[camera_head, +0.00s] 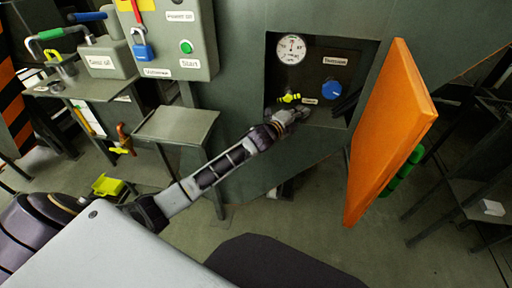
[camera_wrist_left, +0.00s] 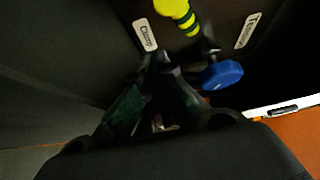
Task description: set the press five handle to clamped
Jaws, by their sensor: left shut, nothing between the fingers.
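The yellow-green clamp handle (camera_head: 290,98) sits in the dark recess of the press, beside a small white label. It also shows at the top of the left wrist view (camera_wrist_left: 182,14), next to the label reading Clamp (camera_wrist_left: 145,35). My left gripper (camera_wrist_left: 160,62) is shut and empty, its dark fingertips a little below the handle and apart from it in that view. In the head view my left arm reaches into the recess, and the dark gripper (camera_head: 341,104) is hard to make out there. My right gripper is not in view.
A blue knob (camera_head: 332,90) is right of the handle, close to my fingers in the wrist view (camera_wrist_left: 222,75). A gauge (camera_head: 291,49) is above. An open orange door (camera_head: 388,135) bounds the recess on the right. A small table (camera_head: 177,125) stands left.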

